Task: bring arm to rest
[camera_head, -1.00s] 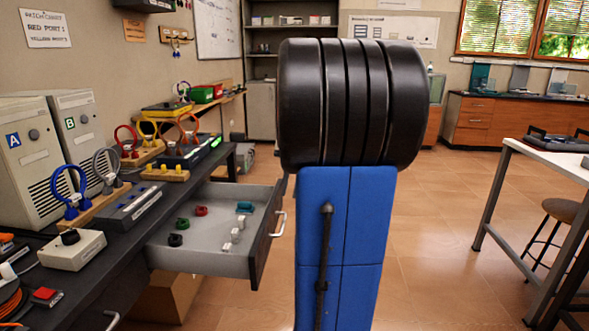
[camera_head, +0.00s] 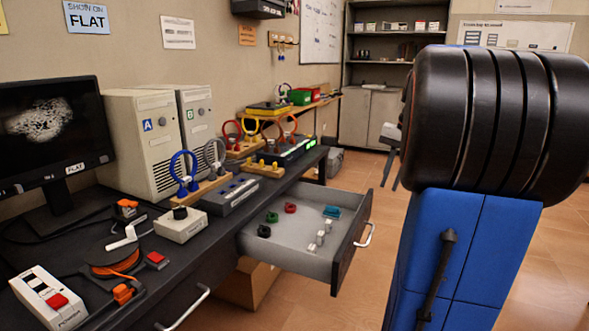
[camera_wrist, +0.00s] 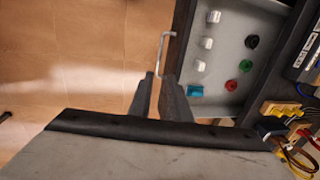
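My arm with its black joint and blue link fills the right of the head view. My gripper (camera_wrist: 158,88) shows in the wrist view as two grey fingers with a narrow gap between them and nothing held. In the head view only a small dark part of it shows past the black joint. The open drawer (camera_head: 300,262) juts out from the dark bench. Its metal handle (camera_wrist: 162,48) appears just beyond my fingertips in the wrist view; I cannot tell whether they touch.
The drawer holds a teal block (camera_head: 332,212), red, green and black round pieces and white pieces. Tiled floor (camera_head: 350,308) lies clear beyond the drawer.

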